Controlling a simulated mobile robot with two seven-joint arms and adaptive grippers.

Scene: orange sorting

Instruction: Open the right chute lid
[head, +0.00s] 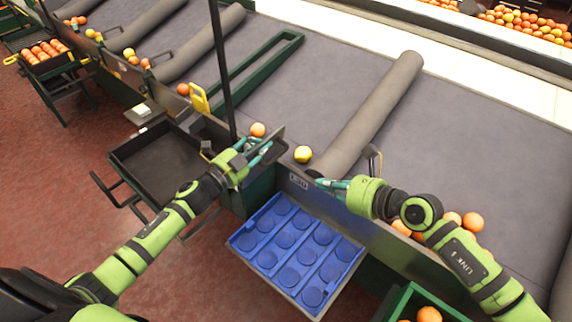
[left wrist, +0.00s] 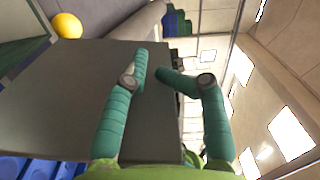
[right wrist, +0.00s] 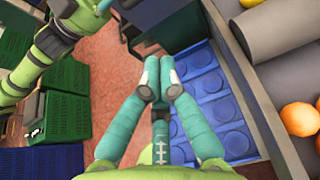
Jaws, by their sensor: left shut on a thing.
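A grey metal plate, seemingly the chute lid (head: 277,138), stands raised at the chute edge in the head view. In the left wrist view the lid (left wrist: 60,95) is a large flat grey panel. My left gripper (head: 262,152) is shut on the lid's edge, with its fingers (left wrist: 155,75) on it. My right gripper (head: 325,183) is empty near the chute wall (head: 345,212), above the blue tray. In the right wrist view its fingertips (right wrist: 159,68) are together. The lid's hinge side is partly hidden by my left gripper.
A blue tray (head: 352,258) with round recesses sits below the wall; a black tray (head: 155,162) is to its left. A yellow fruit (head: 303,154) lies by a grey roller (head: 375,110). A dark post (head: 222,65) rises behind my left gripper. Oranges (head: 472,222) lie near my right arm.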

